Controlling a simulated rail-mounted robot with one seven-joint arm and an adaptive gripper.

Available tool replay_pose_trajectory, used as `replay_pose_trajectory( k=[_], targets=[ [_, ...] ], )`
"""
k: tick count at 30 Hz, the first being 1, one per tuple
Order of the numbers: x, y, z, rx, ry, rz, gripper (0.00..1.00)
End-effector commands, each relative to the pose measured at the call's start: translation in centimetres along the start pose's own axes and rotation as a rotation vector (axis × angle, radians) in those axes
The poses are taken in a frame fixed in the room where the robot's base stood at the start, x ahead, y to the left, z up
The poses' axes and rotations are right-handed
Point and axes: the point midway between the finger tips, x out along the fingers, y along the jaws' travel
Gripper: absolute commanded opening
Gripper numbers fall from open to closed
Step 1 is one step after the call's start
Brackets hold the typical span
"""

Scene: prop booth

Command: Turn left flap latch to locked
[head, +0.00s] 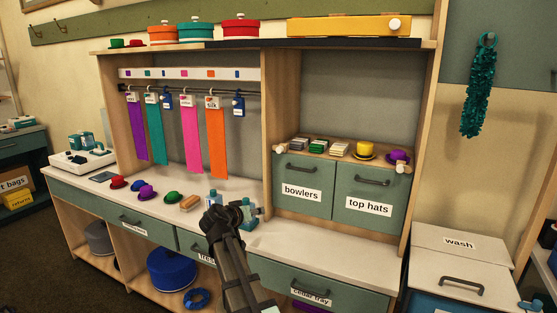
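The left flap (305,178) is a grey-green panel labelled "bowlers" with a dark bar handle, and it looks closed. Its latch (281,147) seems to be the small pale wooden piece at its upper left corner; its lock position is too small to tell. The right flap (370,222), labelled "top hats", also looks closed, with a similar pale piece (402,168) at its upper right. My gripper (231,212) is dark and is left of and below the left flap in the picture, over the counter, apart from the latch. Its fingers are too unclear to tell open from shut.
Small hats and folded cloths (339,146) sit on the ledge above the flaps. Small blue bottles (249,209) stand by my gripper, with little coloured hats (147,191) further left. Ribbons (215,145) hang from a rail. The counter (320,250) below the flaps is clear.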

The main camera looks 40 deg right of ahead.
Motion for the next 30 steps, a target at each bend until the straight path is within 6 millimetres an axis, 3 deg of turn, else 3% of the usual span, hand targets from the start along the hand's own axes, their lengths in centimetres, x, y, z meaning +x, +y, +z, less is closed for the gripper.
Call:
replay_pose_trajectory(
  k=[1,3,6,7,12,20,30],
  targets=[
    [-0.4,1.3,-3.2,0.044,0.057,0.028,0.53],
    [-1.2,3.2,-7.1,0.107,0.139,0.066,0.53],
    [-2.6,5.4,-12.2,0.200,0.265,0.111,0.53],
    [-2.8,5.7,-13.1,0.222,0.295,0.120,0.53],
    [-3.2,6.1,-14.9,0.322,0.396,0.127,0.53],
    [-2.5,6.2,-15.4,0.397,0.408,0.107,0.53],
    [2.7,7.2,-17.6,0.395,0.405,0.108,0.53]
  ],
)
